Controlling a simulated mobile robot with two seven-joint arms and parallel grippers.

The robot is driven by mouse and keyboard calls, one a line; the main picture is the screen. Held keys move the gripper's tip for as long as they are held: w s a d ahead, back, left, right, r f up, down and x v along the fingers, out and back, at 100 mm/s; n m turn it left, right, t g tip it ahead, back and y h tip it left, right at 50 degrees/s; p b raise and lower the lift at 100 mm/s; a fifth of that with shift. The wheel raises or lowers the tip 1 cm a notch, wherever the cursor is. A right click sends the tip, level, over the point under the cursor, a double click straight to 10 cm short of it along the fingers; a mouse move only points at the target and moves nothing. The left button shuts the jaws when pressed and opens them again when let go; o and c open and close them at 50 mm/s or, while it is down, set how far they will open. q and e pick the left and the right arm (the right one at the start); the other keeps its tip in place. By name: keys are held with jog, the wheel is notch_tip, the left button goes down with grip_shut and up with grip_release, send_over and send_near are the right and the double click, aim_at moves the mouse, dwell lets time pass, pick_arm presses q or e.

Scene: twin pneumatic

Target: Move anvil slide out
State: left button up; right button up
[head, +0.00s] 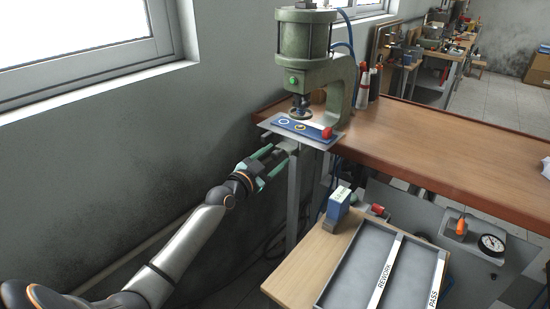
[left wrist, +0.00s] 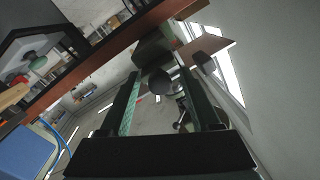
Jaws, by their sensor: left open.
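The anvil slide appears as a blue plate (head: 312,131) with ring marks and a red block at its right end. It lies on a thin metal plate (head: 335,142) under the ram of the green press (head: 304,70). My left gripper (head: 277,157) is open and empty in the head view, below and left of the slide, beside the table's corner, apart from it. In the left wrist view its two fingers (left wrist: 160,85) stand wide apart. A dark round knob shows between them, farther off; I cannot tell what it belongs to. My right gripper is out of view.
The brown bench (head: 430,140) extends right, with bottles (head: 368,82) behind the press. A small wooden table (head: 300,270) below holds a blue box (head: 338,203) and a tray (head: 363,262) marked REWORK and PASS. The wall (head: 100,180) is close on the left.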

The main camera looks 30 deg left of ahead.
pick_arm(q)
jog(key=shift+w, duration=0.25)
grip_shut()
dwell(0.4)
dwell(0.9)
